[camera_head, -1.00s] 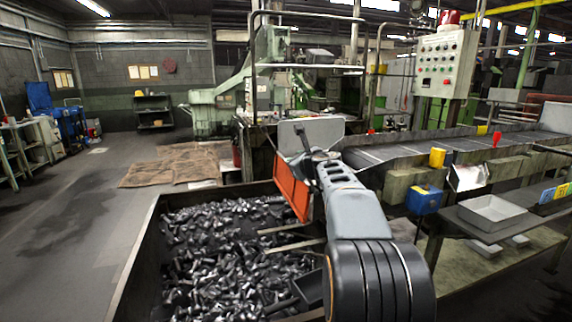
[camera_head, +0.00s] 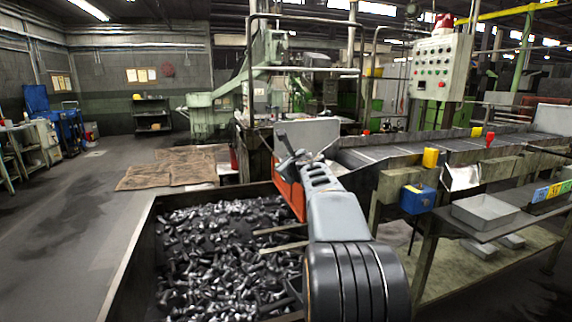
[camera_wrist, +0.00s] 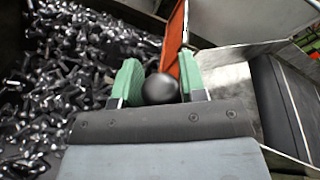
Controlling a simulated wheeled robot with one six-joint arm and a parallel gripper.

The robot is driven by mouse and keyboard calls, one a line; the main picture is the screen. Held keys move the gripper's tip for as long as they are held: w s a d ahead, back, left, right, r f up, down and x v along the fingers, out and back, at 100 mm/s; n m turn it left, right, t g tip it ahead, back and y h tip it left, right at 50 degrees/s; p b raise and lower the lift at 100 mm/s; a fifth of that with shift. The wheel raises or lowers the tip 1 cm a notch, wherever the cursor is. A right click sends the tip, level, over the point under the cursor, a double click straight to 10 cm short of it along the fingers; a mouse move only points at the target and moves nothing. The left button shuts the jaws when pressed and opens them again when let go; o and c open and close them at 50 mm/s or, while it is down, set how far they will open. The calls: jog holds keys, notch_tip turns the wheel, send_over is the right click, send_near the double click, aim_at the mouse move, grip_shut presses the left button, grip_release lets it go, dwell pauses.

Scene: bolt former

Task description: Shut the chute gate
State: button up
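In the wrist view the panel (camera_wrist: 175,38) shows as a narrow, nearly edge-on strip beyond my fingers. My gripper (camera_wrist: 160,88) has two green fingers, one on each side of a dark round knob (camera_wrist: 160,89). The fingers appear to touch it. My arm covers part of the panel in the head view. How the knob joins the gate is hidden.
A dark-walled bin (camera_head: 130,258) full of loose bolts (camera_head: 220,250) lies below and left. The conveyor (camera_head: 450,150) runs away to the right. A blue box (camera_head: 418,199) and a grey tray (camera_head: 485,212) are at right.

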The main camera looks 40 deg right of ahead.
jog(key=shift+o, duration=1.2)
jog(key=shift+s, duration=0.1)
jog(key=v, duration=1.3)
jog(key=shift+s, duration=0.3)
jog(key=shift+a+r, duration=0.15)
jog(key=w+a+r+m+h+p, duration=0.1)
jog(key=a+r+m+h+p, duration=0.45)
jog(key=m, duration=0.75)
jog(key=s+a+f+m+g+y+p, duration=0.4)
jog(key=a+m, duration=0.5)
jog(key=m, duration=0.4)
jog(key=s+a+f+m+g+y+p, duration=0.5)
jog(key=s+a+f+m+g+p, duration=0.2)
jog(key=s+a+m+p, duration=0.3)
jog(key=f+m, duration=0.1)
jog(key=m, duration=0.2)
jog(key=shift+s+m+g, duration=0.3)
jog(key=shift+s, duration=0.1)
